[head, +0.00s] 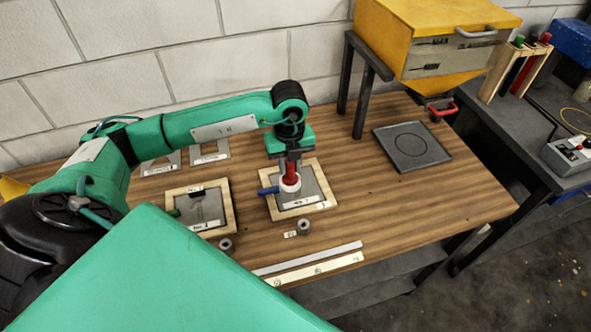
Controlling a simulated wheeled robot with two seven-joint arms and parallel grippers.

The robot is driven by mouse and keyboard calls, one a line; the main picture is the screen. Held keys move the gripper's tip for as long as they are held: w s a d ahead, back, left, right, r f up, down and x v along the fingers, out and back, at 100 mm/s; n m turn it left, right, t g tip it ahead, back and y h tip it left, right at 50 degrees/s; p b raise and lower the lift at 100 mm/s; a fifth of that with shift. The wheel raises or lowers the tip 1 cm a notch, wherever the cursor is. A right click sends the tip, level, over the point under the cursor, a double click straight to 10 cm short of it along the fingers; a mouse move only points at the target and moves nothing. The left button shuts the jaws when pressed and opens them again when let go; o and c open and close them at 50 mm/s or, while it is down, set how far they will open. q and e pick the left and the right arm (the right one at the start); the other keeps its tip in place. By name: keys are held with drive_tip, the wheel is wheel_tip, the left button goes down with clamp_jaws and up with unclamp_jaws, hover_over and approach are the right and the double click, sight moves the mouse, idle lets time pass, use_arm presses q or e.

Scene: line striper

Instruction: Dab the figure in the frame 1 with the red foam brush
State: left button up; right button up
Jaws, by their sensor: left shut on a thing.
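My left gripper (291,161) reaches down over the right-hand wooden frame and is shut on an upright red handle (291,174). A pale, rounded end (290,185) sits at the bottom of the handle, over the frame's grey plate; I cannot tell whether it touches. A blue bar-like piece (268,190) lies at this frame's left edge. The right-hand wooden frame (330,190) and the left-hand wooden frame (233,207) each hold a grey plate with a small label. The labels are too small to read surely. The figure under the tool is mostly hidden. My right gripper is out of view.
Two grey cut-out plates (209,153) lie behind the frames. Small grey cylinders (303,227) and pale strips (315,268) lie in front. A dark square plate with a circle (435,155) lies at right, near a yellow box (390,40) on a stand. Table between is clear.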

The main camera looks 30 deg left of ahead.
sight(291, 176)
use_arm(q)
drive_tip(key=shift+w+d, duration=0.1)
drive_tip(key=shift+w, duration=0.1)
drive_tip(key=shift+f, duration=0.2)
drive_tip(key=shift+f+b, duration=0.45)
drive_tip(key=shift+f, duration=0.1)
wheel_tip(291, 176, down, 2)
drive_tip(key=shift+f+b, duration=0.1)
drive_tip(key=shift+b, duration=0.45)
drive_tip(key=shift+f, duration=0.15)
drive_tip(key=shift+f+b, duration=0.5)
drive_tip(key=shift+b, duration=0.15)
